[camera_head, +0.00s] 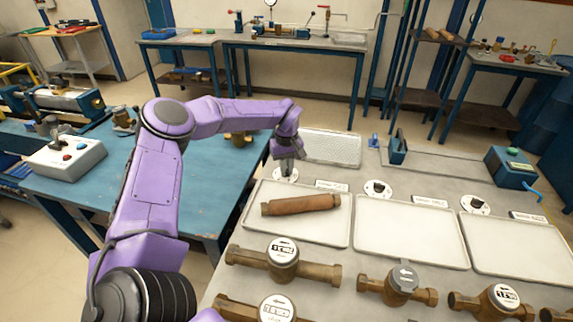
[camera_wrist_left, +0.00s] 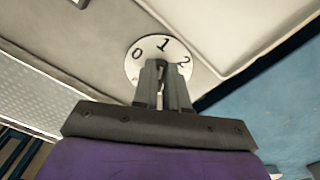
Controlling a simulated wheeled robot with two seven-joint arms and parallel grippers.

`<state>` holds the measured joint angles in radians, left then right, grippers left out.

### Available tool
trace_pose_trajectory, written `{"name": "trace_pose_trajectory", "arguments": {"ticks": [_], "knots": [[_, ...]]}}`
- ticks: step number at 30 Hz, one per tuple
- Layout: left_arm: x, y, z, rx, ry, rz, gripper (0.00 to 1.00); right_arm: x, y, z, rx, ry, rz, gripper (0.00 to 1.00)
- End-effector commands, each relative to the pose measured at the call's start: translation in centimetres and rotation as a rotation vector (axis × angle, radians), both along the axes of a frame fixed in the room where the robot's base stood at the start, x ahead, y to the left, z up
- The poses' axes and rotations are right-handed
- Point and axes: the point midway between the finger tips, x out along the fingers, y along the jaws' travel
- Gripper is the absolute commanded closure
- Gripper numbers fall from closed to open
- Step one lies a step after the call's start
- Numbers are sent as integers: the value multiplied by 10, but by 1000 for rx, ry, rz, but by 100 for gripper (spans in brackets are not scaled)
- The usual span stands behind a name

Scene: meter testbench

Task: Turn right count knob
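Three round white dials with black knobs sit in a row on the grey bench: the left dial (camera_head: 287,175), the middle knob (camera_head: 378,187) and the right knob (camera_head: 476,203). My left gripper (camera_head: 286,165) points down at the left dial, and its fingers hide most of that knob. In the left wrist view, the dial (camera_wrist_left: 163,46) shows the marks 0, 1 and 2. There the gripper fingers (camera_wrist_left: 162,80) are close together, with the dark knob between them, mostly hidden. My right gripper is not in view.
A tray with a brown cylinder (camera_head: 301,204) lies in front of the left dial; two empty trays (camera_head: 410,232) lie to its right. Brass meters (camera_head: 283,252) line the near side.

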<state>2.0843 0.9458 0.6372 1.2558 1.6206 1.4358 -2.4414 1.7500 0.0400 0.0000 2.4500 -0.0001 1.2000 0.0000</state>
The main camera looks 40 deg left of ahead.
Motion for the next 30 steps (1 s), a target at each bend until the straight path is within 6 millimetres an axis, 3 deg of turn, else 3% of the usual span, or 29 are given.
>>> {"name": "trace_pose_trajectory", "arguments": {"ticks": [1, 2, 3, 13, 24, 30], "knots": [[1, 0, 1, 1, -3, 0, 74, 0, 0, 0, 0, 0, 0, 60], [1, 0, 1, 1, -3, 0, 65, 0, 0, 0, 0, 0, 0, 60], [1, 0, 1, 1, -3, 0, 62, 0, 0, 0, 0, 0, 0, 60], [1, 0, 6, 1, -3, 0, 62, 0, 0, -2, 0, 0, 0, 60], [1, 0, 86, 2, -5, 1, 62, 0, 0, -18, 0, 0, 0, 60], [0, 1, 105, 0, -1, 1, 62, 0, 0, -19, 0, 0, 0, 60]]}}
